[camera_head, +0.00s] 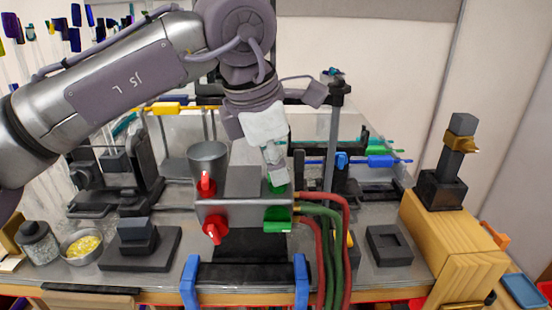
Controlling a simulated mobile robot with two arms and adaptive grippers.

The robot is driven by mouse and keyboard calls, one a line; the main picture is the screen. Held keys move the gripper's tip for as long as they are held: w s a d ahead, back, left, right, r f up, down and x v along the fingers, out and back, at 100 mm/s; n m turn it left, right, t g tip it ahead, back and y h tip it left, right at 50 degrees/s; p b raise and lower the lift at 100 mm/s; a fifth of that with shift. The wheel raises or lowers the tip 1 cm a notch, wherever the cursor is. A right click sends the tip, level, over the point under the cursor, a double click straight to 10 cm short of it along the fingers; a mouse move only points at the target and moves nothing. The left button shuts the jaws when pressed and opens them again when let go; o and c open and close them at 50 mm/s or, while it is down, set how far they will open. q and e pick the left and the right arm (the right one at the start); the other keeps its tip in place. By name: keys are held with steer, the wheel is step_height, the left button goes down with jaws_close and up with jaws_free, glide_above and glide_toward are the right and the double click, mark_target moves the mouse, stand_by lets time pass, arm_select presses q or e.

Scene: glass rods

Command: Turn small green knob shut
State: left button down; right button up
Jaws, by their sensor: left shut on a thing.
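A grey manifold box (244,213) stands near the middle of the bench. On its right side are a small green knob (277,187) on top and a larger green handle (278,219) on the front. Two red knobs, one upper (207,184) and one lower (215,231), sit on its left side. My left gripper (275,176) comes down from above and is shut on the small green knob, hiding much of it. The knob's exact turn angle cannot be told. My right gripper is not in view.
Red and green hoses (335,225) run from the box's right side over the bench edge. A metal cup (208,160) stands behind the box. A metal post (333,140) rises close to the right of my left gripper. A wooden box (440,240) is at the right.

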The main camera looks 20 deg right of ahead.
arm_select(q)
steer(key=shift+m+g+p, duration=0.3)
steer(key=shift+m+p, duration=0.2)
steer(key=shift+m, duration=0.8)
steer(key=c, duration=1.2)
jaws_free()
steer(key=shift+d, duration=0.1)
steer(key=v, duration=1.2)
steer(key=shift+d, duration=0.1)
